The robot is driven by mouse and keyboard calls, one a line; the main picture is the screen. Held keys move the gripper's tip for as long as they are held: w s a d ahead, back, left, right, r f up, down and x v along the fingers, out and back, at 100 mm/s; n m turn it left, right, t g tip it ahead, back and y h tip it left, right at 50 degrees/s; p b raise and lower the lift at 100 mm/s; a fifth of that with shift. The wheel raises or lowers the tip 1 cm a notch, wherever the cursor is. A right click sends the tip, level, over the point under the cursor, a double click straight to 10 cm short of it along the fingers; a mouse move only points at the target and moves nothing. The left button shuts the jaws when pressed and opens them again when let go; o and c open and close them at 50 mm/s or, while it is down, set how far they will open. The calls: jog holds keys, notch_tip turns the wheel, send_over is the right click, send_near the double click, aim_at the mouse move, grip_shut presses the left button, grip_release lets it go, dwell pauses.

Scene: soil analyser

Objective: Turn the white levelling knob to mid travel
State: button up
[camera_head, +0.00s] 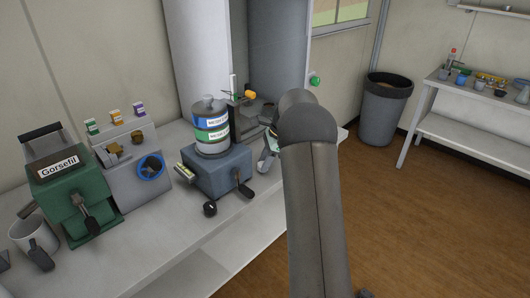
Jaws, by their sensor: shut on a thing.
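My gripper (267,159) shows only in part, at the left of my arm's dark grey end, just right of the blue-grey box-shaped unit (217,174). It is shut on what seems to be the white levelling knob. The knob is hidden by the fingers and arm, so its turn angle cannot be read. The blue-grey unit carries a stack of round sieves (211,127) with green and blue labelled bands. A black crank handle (243,188) and a black round knob (210,209) are on its front.
Left on the bench (185,238) stand a green "Gorsefil" machine (82,190), a grey unit with a blue ring (151,167) and a grey mug (33,239). A grey bin (381,112) and side table (455,131) stand right. The floor between is clear.

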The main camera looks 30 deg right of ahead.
jog(key=shift+w+r+n+g+p, duration=0.15)
jog(key=shift+n+g+p, duration=0.65)
jog(key=shift+n+p, duration=1.05)
jog(key=shift+n, duration=0.35)
jog(key=o, duration=1)
jog(key=shift+c, duration=0.2)
jog(key=shift+d, duration=0.1)
jog(key=p+v, duration=0.1)
jog(key=v, duration=1.6)
jog(key=shift+w, duration=0.15)
